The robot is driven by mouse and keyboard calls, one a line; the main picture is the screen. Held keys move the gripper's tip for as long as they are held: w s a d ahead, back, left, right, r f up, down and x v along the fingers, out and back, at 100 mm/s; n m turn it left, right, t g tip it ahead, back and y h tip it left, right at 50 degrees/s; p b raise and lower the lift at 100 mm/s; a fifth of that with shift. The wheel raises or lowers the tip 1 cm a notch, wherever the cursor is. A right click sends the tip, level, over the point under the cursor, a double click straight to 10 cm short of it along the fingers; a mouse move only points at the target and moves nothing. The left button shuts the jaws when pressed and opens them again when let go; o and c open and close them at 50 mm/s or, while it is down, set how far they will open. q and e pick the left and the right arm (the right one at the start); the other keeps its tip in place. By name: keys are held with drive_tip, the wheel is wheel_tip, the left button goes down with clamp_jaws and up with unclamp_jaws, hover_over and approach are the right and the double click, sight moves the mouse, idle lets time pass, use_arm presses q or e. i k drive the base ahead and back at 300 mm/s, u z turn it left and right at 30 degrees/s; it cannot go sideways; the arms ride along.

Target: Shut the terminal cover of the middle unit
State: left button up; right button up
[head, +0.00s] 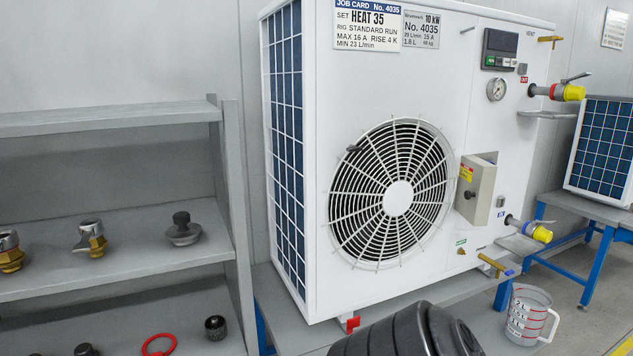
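A large white pump unit (340,270) with a round fan grille fills the middle of the head view. Its job card reads No. 4035. A beige terminal box (483,192) projects from its front, right of the fan. The box's face has a yellow and red label and a dark knob. Neither of my grippers is in view.
A grey shelf (120,265) with fittings and a red ring (158,345) stands left. Yellow-capped valves (572,92) (541,234) project at the unit's right. A measuring jug (528,315) stands below. Another unit (603,150) is at far right. A dark part of my body covers the bottom middle.

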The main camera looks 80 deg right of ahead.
sight(473, 193)
drive_tip(key=z, duration=3.4)
drive_tip(key=k, duration=0.35)
drive_tip(key=u, duration=0.95)
drive_tip(key=i, duration=1)
drive_tip(key=z, duration=0.7)
